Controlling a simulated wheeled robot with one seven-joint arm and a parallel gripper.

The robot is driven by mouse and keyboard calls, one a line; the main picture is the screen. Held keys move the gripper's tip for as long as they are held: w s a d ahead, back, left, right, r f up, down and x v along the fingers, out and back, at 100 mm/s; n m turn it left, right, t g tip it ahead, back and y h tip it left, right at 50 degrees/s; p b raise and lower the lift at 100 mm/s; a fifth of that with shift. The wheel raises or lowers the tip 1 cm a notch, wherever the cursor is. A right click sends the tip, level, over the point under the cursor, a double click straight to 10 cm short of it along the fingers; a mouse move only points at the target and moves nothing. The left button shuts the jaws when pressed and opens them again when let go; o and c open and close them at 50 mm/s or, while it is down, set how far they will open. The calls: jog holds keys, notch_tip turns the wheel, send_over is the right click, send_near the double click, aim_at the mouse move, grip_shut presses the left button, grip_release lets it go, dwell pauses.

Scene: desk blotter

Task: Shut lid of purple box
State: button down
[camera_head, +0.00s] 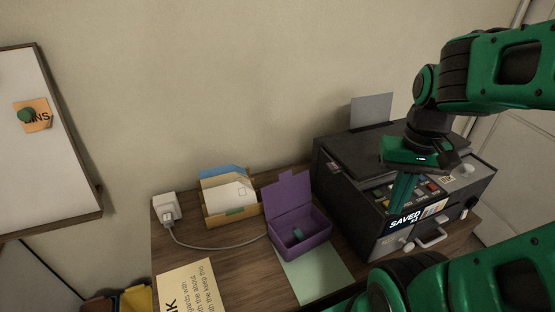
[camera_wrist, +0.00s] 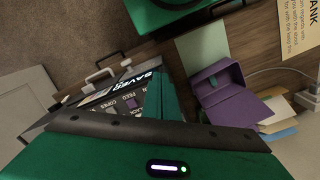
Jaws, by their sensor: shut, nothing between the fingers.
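The purple box (camera_head: 303,238) stands on the desk with its lid (camera_head: 287,196) raised, leaning back toward the wall. In the wrist view my gripper's green fingers (camera_wrist: 159,95) are together.
A black printer (camera_head: 340,185) stands right of the box, close to it. A letter holder (camera_head: 230,208) with envelopes is to the left. A white charger (camera_head: 166,207) has a cable running toward the box. A pale green sheet (camera_head: 318,278) lies at the box's front. Bare desk shows at left.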

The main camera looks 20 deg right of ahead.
jog(key=shift+n+h, duration=0.3)
jog(key=shift+n, duration=0.6)
jog(key=w+r, duration=0.1)
jog(key=w, duration=0.3)
jog(key=w+r, duration=0.1)
jog(key=w, duration=0.1)
jog(key=shift+a+r, duration=0.25)
jog(key=shift+r, duration=0.1)
jog(key=w+a+r+n+t, duration=0.1)
jog(key=w+a+n, duration=0.2)
jog(key=w+a, duration=0.7)
jog(key=w+a+r+n, duration=0.1)
jog(key=w+a+n, duration=0.35)
jog(key=w, duration=0.85)
notch_tip(320, 180, down, 9)
jog(key=s+m, duration=0.1)
jog(key=s, duration=0.1)
jog(key=shift+s+a, duration=0.3)
jog(key=shift+s, duration=0.05)
